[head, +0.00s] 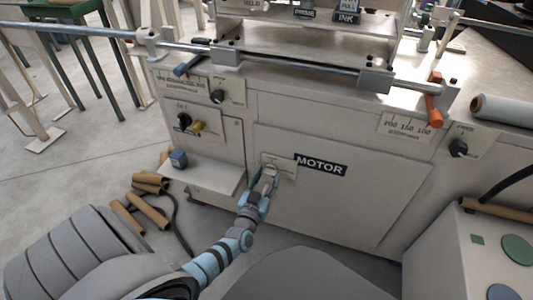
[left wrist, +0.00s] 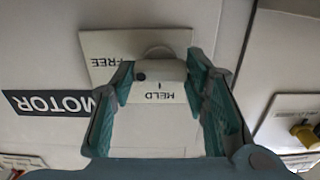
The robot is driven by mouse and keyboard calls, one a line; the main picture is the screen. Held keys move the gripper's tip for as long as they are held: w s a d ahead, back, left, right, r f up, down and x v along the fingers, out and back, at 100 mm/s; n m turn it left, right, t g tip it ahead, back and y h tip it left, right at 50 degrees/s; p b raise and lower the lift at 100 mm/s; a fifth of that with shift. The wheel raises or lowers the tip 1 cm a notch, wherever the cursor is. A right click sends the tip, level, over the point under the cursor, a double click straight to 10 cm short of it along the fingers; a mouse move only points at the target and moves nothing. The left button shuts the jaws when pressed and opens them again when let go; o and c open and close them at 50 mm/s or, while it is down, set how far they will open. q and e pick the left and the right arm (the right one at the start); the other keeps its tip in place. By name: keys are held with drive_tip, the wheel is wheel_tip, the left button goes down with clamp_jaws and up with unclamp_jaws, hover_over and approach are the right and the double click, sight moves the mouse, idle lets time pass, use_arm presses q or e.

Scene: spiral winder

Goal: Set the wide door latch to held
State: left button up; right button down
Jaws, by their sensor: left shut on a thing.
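The wide door (head: 335,205) is the large pale panel marked MOTOR on the machine's front. Its latch (left wrist: 160,70) is a small grey handle on a pale label plate (left wrist: 108,45) by the door's left edge. The plate reads FREE and HELD, upside down in the left wrist view, with a tick beside HELD. My left gripper (head: 264,182) reaches the latch from below. In the left wrist view its teal-padded fingers (left wrist: 160,82) are on both sides of the handle, shut on it. In the head view the gripper mostly hides the latch. My right gripper is not in view.
A shelf (head: 205,172) with a blue block (head: 178,159) juts out left of the door. Black and yellow knobs (head: 198,127) sit above it. Cardboard tubes (head: 148,210) lie on the floor at left. A pale cabinet (head: 470,255) stands at lower right.

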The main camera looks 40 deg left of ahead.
use_arm(q)
drive_tip(key=shift+n, duration=0.5)
drive_tip(key=n, duration=0.3)
drive_tip(key=shift+n, duration=0.4)
drive_tip(key=n, duration=0.3)
drive_tip(key=shift+n+b, duration=0.3)
drive_tip(key=shift+b, duration=0.05)
drive_tip(key=shift+n, duration=1.4)
drive_tip(key=n+b, duration=0.1)
drive_tip(key=n, duration=0.1)
drive_tip(key=shift+n, duration=0.3)
drive_tip(key=shift+n+b, duration=0.5)
drive_tip(key=shift+n, duration=1.6)
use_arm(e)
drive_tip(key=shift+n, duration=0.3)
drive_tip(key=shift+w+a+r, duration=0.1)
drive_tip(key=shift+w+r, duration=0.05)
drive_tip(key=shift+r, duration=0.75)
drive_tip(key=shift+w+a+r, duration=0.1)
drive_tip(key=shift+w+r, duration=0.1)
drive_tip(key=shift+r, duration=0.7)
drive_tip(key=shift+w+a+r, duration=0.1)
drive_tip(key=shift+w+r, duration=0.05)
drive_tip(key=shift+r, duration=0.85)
